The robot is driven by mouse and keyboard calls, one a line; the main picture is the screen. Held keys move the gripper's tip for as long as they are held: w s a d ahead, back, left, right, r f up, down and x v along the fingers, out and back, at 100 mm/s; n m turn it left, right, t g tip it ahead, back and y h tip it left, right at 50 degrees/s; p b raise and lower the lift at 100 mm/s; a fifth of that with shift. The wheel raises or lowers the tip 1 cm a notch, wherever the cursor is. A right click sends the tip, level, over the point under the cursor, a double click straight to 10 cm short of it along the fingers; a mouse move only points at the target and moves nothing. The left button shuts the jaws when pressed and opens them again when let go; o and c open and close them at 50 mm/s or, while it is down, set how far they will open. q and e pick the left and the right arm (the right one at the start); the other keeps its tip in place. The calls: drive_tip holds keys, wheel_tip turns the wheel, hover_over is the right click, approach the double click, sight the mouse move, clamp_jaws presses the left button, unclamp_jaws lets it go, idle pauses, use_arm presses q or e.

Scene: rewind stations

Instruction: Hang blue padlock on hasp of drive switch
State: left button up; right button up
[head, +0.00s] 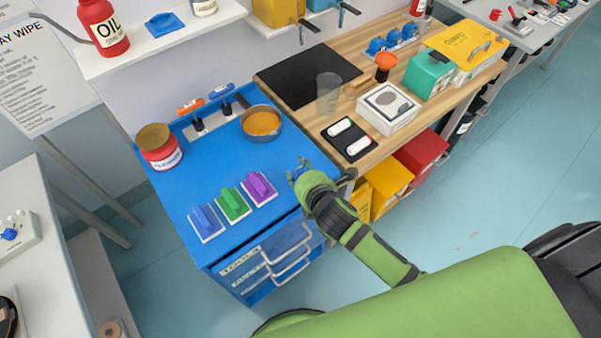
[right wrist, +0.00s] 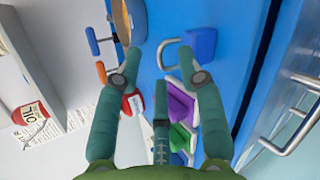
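The blue padlock (right wrist: 202,43) lies on the blue cabinet top in the right wrist view. Its silver shackle (right wrist: 166,50) points left, into the space ahead of my fingertips. My right gripper (right wrist: 160,60) is open, with its right fingertip close to the padlock; I cannot tell whether they touch. In the head view my right gripper (head: 297,169) is over the cabinet's right edge, with a little blue of the padlock (head: 299,173) showing between the fingers. I cannot clearly identify the drive switch or its hasp. My left gripper is out of view.
The blue cabinet (head: 180,185) holds blue, green and purple blocks (head: 233,204) in front, a pan (head: 262,123) and a red can (head: 158,146) behind, and a rack of handled tools (head: 210,118). A wooden bench (head: 300,115) adjoins it. A white switch box (head: 18,238) stands far left.

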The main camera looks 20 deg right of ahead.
drive_tip(key=shift+w+f, duration=0.1)
drive_tip(key=shift+w, duration=0.1)
clamp_jaws()
